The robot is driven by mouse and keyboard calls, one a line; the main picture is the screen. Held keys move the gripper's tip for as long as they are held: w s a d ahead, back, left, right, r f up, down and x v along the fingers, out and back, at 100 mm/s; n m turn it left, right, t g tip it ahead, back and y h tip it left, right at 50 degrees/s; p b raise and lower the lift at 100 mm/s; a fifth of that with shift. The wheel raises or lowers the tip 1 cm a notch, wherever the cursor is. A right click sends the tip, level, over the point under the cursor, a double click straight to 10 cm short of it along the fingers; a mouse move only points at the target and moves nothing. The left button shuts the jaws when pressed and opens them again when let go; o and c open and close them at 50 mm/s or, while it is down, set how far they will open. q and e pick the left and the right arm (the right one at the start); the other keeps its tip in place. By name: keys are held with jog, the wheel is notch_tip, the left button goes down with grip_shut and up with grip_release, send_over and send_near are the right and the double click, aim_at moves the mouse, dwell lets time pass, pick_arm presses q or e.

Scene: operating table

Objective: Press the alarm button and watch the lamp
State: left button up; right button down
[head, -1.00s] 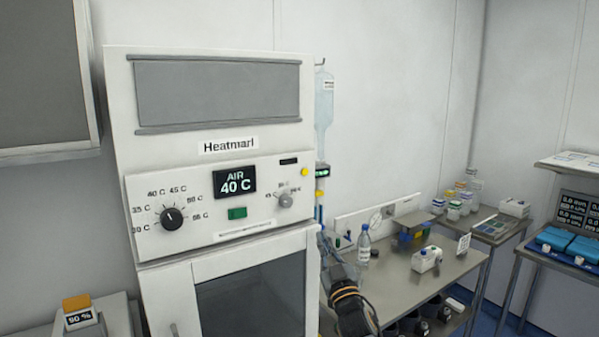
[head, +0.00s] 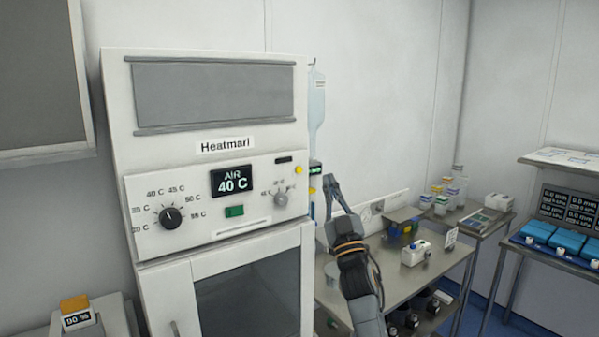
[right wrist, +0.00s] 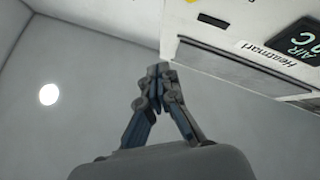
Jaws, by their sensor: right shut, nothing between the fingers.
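The white Heatmarl cabinet (head: 215,145) has a front panel with a lit "AIR 40 C" display (head: 232,181). My right gripper (head: 330,182) is raised just right of the panel, shut and empty, fingers pointing up. In the right wrist view, its closed tips (right wrist: 160,70) show beside the cabinet's edge, apparently not touching the panel controls. My left gripper is out of view.
A large dial (head: 171,217) and a smaller knob (head: 281,199) are on the panel. A steel table (head: 400,280) with a white box (head: 415,252) stands to the right. The wall space above it is free.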

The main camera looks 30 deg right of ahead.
aim_at(299, 170)
jog(key=w+b, duration=0.4)
jog(key=w, duration=0.4)
jog(key=shift+w+a+b, duration=0.3)
jog(key=shift+a+b, duration=0.05)
jog(key=shift+b, duration=0.05)
dwell(1.0)
jog(key=shift+w+b, duration=0.35)
jog(key=shift+w, duration=0.05)
jog(key=shift+w+b, duration=0.4)
dwell(0.6)
jog(key=shift+s, duration=0.1)
jog(key=shift+s+p, duration=0.5)
jog(key=shift+s, duration=0.25)
